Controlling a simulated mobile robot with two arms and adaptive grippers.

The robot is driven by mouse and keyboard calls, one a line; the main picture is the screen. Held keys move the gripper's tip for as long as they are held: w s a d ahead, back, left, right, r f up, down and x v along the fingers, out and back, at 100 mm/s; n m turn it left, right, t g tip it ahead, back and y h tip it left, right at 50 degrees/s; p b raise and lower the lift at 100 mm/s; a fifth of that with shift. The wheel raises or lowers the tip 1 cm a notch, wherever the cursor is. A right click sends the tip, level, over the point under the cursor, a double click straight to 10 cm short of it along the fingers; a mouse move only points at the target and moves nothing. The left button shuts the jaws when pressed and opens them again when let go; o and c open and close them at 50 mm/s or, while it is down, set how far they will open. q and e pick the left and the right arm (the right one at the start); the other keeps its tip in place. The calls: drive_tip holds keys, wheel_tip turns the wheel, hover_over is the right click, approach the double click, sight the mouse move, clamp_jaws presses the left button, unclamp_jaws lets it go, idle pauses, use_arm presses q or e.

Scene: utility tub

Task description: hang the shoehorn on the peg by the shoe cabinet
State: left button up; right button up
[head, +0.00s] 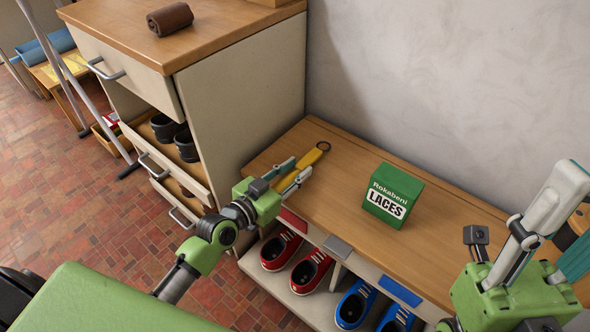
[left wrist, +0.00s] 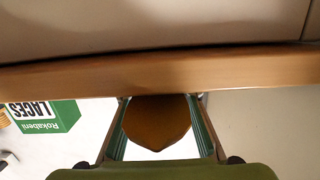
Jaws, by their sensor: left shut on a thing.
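The shoehorn (head: 311,156) is yellow-orange with a dark ring at its far end. In the head view it is held above the left end of the wooden bench top, near the cabinet's side. My left gripper (head: 294,174) is shut on it; the fingers hide part of it. In the left wrist view a brown rounded end (left wrist: 157,120), apparently the shoehorn's, shows between the fingers. The shoe cabinet (head: 245,95) stands at left with open drawers. I cannot make out the peg in either view. My right gripper (head: 570,215) is at the right edge, its fingers apart, partly cut off.
A green laces box (head: 393,196) stands on the bench top (head: 440,225). Red shoes (head: 311,270) and blue shoes (head: 355,303) sit on the shelf below. A brown roll (head: 170,18) lies on the cabinet. Poles (head: 75,85) lean at left. The wall behind the bench is bare.

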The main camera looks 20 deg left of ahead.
use_arm(q)
drive_tip(key=o, duration=1.1)
